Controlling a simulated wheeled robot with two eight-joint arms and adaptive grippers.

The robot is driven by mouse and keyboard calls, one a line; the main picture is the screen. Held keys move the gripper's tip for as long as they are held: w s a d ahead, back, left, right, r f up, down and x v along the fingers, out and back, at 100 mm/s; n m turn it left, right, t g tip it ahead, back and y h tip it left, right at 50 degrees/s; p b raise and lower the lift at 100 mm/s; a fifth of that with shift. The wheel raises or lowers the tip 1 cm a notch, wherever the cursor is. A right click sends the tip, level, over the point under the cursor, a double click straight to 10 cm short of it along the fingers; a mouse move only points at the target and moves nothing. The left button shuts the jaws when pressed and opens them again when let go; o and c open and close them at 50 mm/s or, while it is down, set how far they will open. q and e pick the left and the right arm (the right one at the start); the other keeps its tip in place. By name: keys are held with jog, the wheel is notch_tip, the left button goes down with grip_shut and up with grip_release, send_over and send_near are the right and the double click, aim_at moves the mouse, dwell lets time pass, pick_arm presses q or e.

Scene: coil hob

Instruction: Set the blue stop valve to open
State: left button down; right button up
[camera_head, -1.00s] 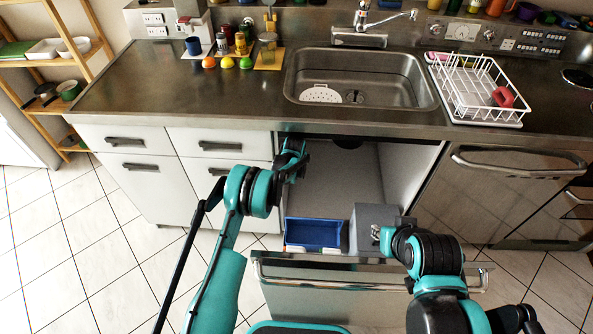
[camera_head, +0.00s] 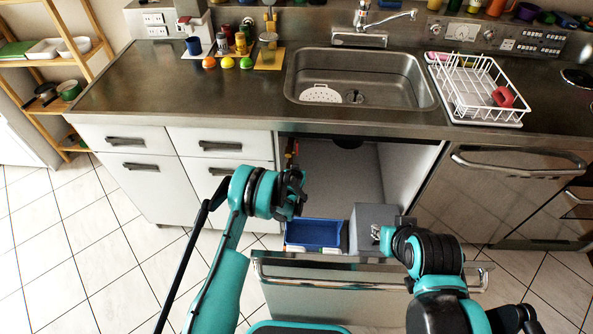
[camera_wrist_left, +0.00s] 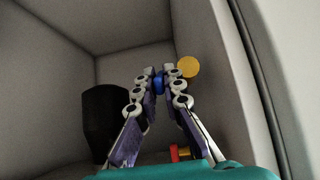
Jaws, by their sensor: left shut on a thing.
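In the left wrist view, a small blue piece (camera_wrist_left: 158,83), apparently the blue stop valve's handle, sits between the fingertips of my left gripper (camera_wrist_left: 159,76). The fingers are shut on it and hide most of it, so its angle cannot be told. In the head view my left gripper (camera_head: 298,190) is at the left side of the open space under the sink, and the blue valve cannot be made out there. My right gripper (camera_head: 375,232) is beside a grey box at the open drawer; its finger opening is too small to judge.
A yellow disc (camera_wrist_left: 188,66) is just right of my left fingertips. A red and yellow fitting (camera_wrist_left: 180,153) is below. A black cylinder (camera_wrist_left: 103,120) stands left. In the head view, a blue bin (camera_head: 314,233) and the grey box (camera_head: 370,222) are in the pulled-out drawer (camera_head: 350,275).

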pick_arm(q)
jog(key=shift+f+t, duration=0.2)
jog(key=shift+t, duration=0.3)
jog(key=c, duration=1.9)
grip_release()
jog(key=shift+r, duration=0.1)
